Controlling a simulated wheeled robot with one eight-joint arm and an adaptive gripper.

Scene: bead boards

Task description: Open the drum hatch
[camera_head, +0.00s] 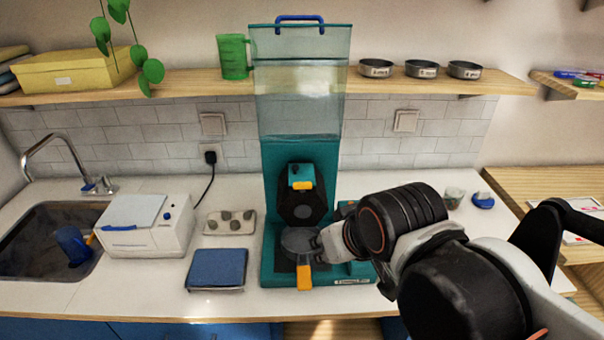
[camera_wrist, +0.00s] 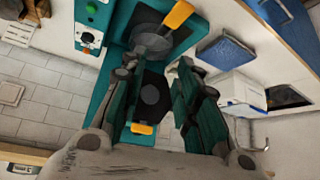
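The teal machine (camera_head: 300,155) stands in the middle of the counter. Its dark eight-sided drum hatch (camera_head: 301,210) is on the front, with a teal block and orange tab (camera_head: 302,185) at its top. The hatch looks closed. In the wrist view, the hatch (camera_wrist: 152,92) and orange tab (camera_wrist: 142,129) show between my fingers. My gripper (camera_head: 318,246) is in front of the machine, low and right of the hatch. Its two fingers (camera_wrist: 156,72) are apart with nothing held between them. A grey round pan with an orange handle (camera_head: 304,277) sits below the hatch, partly behind my gripper.
A white boxy appliance (camera_head: 146,224), a blue pad (camera_head: 217,268) and a tray of grey lumps (camera_head: 230,221) stand left of the machine. A sink (camera_head: 45,235) is further left. A shelf (camera_head: 190,83) runs behind, with a green jug (camera_head: 233,57) and grey bowls.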

